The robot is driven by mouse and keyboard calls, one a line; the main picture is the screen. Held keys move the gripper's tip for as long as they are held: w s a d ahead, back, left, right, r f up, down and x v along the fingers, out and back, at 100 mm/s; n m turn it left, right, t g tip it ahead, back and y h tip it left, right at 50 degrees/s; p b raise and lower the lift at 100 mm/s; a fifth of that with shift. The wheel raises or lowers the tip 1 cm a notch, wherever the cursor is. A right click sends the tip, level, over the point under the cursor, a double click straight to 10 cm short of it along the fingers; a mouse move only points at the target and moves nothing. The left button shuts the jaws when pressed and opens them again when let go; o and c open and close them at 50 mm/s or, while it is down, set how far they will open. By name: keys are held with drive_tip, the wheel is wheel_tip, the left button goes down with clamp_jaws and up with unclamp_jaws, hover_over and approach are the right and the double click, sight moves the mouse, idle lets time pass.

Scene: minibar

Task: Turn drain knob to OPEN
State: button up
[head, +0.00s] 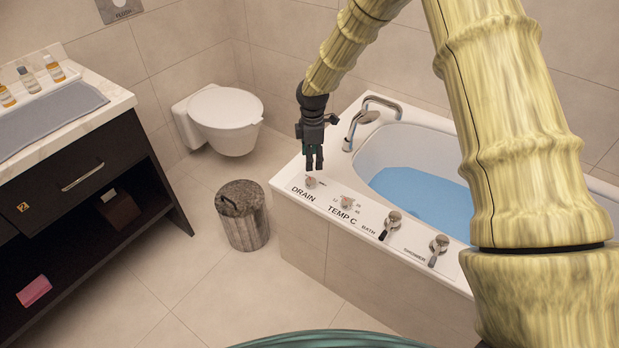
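The drain knob (311,183) is a small round knob on the bathtub's white rim, just above the printed word DRAIN. A small dark mark shows at its right; its exact setting is too small to read. My gripper (314,168) is black and points down right above the drain knob. Its fingertips appear close to the knob; I cannot tell whether they touch it. The fingers look near each other, and their gap is too small to judge. The bathtub (290,190) holds blue water (428,200).
The temperature knob (347,203), bath lever (391,222) and shower lever (437,248) stand along the same rim to the right. A curved faucet (382,102) stands behind my gripper. A lidded bin (243,225), toilet (226,120) and dark vanity (85,180) are at left.

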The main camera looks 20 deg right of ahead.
sight(311, 181)
drive_tip(key=f, duration=1)
drive_tip(key=shift+a+f, duration=0.2)
drive_tip(key=shift+f, duration=0.1)
drive_tip(key=shift+c, duration=0.5)
drive_tip(key=c, duration=1)
